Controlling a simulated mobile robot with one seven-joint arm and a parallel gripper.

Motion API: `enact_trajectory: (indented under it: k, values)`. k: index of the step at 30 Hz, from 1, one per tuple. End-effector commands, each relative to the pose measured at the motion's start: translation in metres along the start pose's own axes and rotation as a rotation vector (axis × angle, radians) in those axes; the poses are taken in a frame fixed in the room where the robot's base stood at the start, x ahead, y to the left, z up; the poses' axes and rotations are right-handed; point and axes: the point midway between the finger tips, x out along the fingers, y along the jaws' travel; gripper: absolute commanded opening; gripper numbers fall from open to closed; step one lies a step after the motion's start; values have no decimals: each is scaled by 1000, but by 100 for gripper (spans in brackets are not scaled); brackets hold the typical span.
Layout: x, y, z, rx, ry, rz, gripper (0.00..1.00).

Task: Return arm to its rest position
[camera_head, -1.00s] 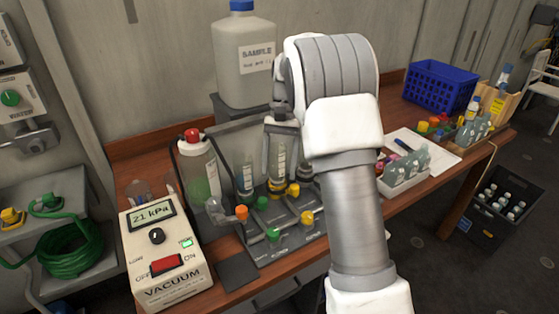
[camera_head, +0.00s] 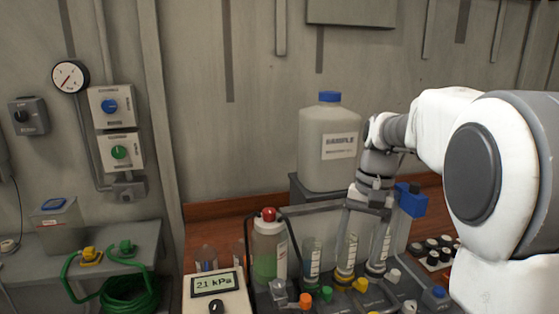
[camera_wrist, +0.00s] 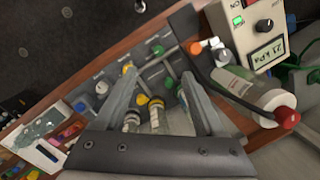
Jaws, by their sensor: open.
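My gripper (camera_head: 359,264) is in front of the grey sample jug (camera_head: 328,150), pointing down over the filter manifold on the bench. Its fingers are apart, in front of or around the clear filter cups (camera_head: 346,258); the head view does not settle which. In the wrist view the open fingers of my gripper (camera_wrist: 160,82) spread over the manifold, with a clear cup with a yellow ring (camera_wrist: 156,112) showing between them. I see nothing clamped. My arm's white and grey links fill the right side of the head view.
A bottle with a red cap (camera_head: 269,245) stands left of the cups. The vacuum box (camera_head: 217,292) reads 21 kPa at the front left. Black-capped vials (camera_head: 433,252) stand to the right. A green hose (camera_head: 130,295) lies at the left shelf.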

Motion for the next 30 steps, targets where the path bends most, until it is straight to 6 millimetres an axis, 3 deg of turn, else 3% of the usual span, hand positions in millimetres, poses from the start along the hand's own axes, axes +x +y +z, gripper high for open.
enact_trajectory:
  k: [6,12,21,30]
  values:
    - [-21,8,54,-95,144,-15,72]
    - [-26,19,99,-184,274,-18,72]
    - [-13,38,159,-317,474,-3,72]
    - [6,51,188,-398,598,18,72]
